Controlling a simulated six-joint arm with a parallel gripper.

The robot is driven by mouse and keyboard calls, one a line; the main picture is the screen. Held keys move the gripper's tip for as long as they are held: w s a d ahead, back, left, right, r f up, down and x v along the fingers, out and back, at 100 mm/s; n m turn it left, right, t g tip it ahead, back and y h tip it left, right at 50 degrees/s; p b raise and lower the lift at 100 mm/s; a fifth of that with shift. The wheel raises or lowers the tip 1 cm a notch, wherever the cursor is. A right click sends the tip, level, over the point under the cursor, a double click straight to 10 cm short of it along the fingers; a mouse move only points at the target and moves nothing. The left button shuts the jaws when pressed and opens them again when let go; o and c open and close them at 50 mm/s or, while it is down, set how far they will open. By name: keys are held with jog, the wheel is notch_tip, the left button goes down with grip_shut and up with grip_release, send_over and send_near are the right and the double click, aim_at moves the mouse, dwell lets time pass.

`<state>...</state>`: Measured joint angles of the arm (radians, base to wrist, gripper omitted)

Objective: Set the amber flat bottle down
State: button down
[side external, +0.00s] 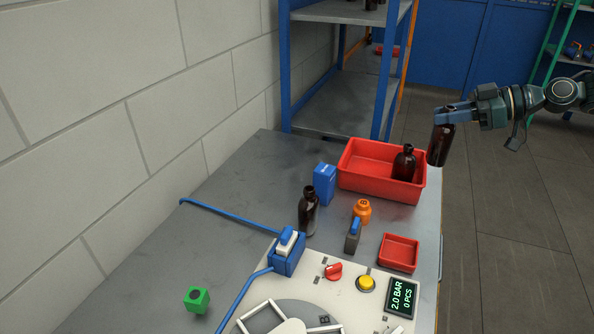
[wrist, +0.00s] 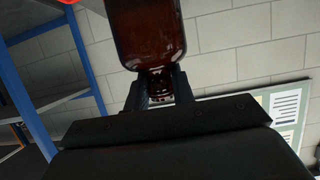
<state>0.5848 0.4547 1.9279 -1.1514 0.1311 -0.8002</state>
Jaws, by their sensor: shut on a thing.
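An amber flat bottle (side external: 440,146) is held by my gripper (side external: 449,112) at the upper right of the side view, above and beyond the table's right edge. The bottle hangs below the fingers, slightly tilted. In the wrist view my gripper (wrist: 160,85) is shut on the neck of the bottle (wrist: 150,30), and the bottle's body fills the top middle. Another amber bottle (side external: 404,165) stands upright in the red crate (side external: 360,181), just left of the held one. A third amber bottle (side external: 308,213) stands upright on the table (side external: 235,180).
A blue box (side external: 325,184), an orange weight-like object (side external: 362,210) and a small red tray (side external: 399,252) stand near the crate. A machine panel with a yellow button (side external: 366,283) is at the front. A green block (side external: 196,299) lies front left. The table's left side is mostly clear.

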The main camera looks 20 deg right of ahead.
notch_tip(320, 180, down, 16)
dwell(0.7)
jog(key=shift+f, duration=0.2)
jog(key=shift+f, duration=1.8)
jog(key=c, duration=1.2)
grip_release()
jog(key=shift+f, duration=0.1)
